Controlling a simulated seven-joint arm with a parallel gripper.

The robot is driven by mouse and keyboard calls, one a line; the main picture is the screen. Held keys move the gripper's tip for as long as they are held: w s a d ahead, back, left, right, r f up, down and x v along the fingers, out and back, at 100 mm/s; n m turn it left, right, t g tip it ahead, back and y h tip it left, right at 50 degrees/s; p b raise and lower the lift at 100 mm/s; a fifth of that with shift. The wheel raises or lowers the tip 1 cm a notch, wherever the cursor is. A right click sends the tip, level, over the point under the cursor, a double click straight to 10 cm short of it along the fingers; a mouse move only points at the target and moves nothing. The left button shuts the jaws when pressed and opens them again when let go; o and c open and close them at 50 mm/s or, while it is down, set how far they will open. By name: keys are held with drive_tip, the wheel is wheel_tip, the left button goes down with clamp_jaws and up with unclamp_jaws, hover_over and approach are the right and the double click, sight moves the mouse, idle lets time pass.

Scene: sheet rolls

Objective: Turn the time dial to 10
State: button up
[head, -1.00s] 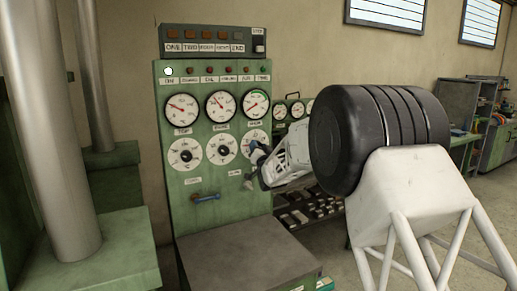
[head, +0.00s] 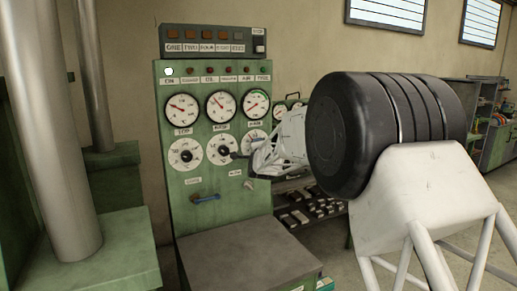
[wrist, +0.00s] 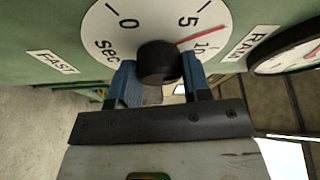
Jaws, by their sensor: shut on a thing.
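In the wrist view a white round dial (wrist: 110,40), marked 0, 5, 10 and "sec", has a black knob (wrist: 157,62) at its centre. My gripper (wrist: 157,80) has its two blue fingers shut on the knob, one on each side. A red line lies beside the 10; I cannot tell whether it is a pointer or a printed mark. The fingers and wrist plate cover the dial's lower part. In the head view my gripper (head: 239,156) reaches the right part of the green panel, hiding much of the rightmost lower dial (head: 254,138).
The green panel (head: 165,120) carries more gauges, a blue lever (head: 206,198) and a lit white lamp (head: 169,71). A grey table top (head: 245,255) juts out below. A black-rimmed gauge (wrist: 290,50) is close to the dial.

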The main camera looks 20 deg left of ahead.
drive_tip(key=m+g, duration=0.1)
drive_tip(key=m, duration=0.2)
drive_tip(key=m+g, duration=0.1)
drive_tip(key=m, duration=0.1)
drive_tip(key=shift+m+h, duration=0.4)
idle(0.3)
drive_tip(key=o, duration=0.9)
drive_tip(key=shift+o, duration=0.2)
drive_tip(key=shift+s, duration=0.15)
drive_tip(key=v, duration=0.7)
drive_tip(key=shift+s+d+r, duration=0.15)
drive_tip(key=shift+s+d, duration=0.05)
